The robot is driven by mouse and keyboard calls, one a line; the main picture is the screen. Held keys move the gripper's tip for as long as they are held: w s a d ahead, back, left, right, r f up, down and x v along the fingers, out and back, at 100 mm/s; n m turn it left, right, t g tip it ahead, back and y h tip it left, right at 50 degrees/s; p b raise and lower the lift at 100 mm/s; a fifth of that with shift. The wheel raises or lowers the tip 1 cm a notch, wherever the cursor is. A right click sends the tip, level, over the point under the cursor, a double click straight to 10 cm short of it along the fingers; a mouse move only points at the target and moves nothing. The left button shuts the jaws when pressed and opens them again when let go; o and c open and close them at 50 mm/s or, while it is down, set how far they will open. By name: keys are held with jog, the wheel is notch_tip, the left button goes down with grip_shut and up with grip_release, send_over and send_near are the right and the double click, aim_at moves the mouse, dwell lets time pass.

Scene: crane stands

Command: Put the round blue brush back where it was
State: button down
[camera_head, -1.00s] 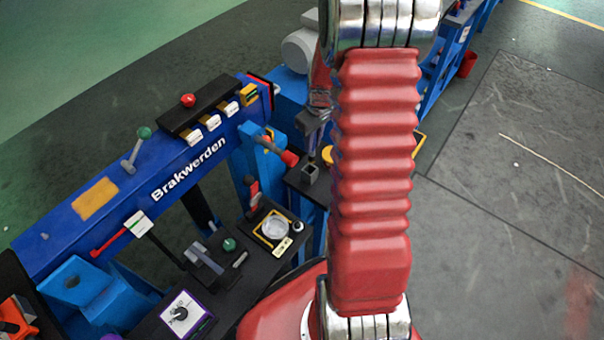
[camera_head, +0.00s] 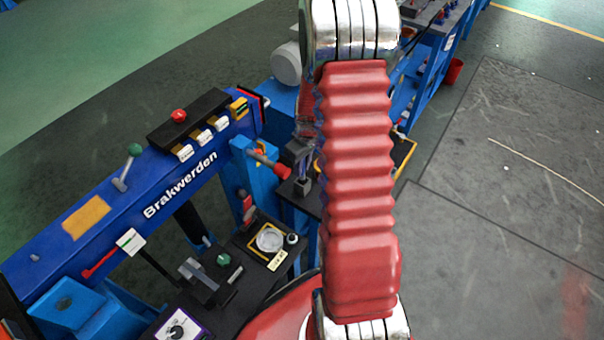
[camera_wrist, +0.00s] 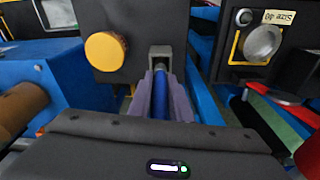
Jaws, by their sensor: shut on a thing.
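My gripper (camera_wrist: 162,88) is shut on the round blue brush (camera_wrist: 176,103), which shows as a blue shaft between the purple-grey fingers in the wrist view. Just beyond the fingertips, a square grey holder (camera_wrist: 160,53) stands on a black plate (camera_wrist: 110,20). The brush's far end lies at or very near the holder's mouth; I cannot tell whether it is inside. In the head view my gripper (camera_head: 297,153) is close above the small square holder (camera_head: 302,187), and the brush is not clearly visible there.
A yellow round knob (camera_wrist: 105,50) is left of the holder. A black panel with a round glass (camera_wrist: 262,44) is to the right. A blue Brakwerden beam (camera_head: 150,190) with levers and a red-tipped handle (camera_head: 268,163) stands left of my arm. Open floor (camera_head: 500,230) lies right.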

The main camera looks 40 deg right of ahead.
jog(key=shift+f, duration=1.8)
jog(key=c, duration=1.6)
grip_release()
jog(key=shift+c, duration=0.2)
notch_tip(320, 180, up, 12)
jog(key=s, duration=0.1)
jog(key=shift+s, duration=0.25)
jog(key=shift+d, duration=0.1)
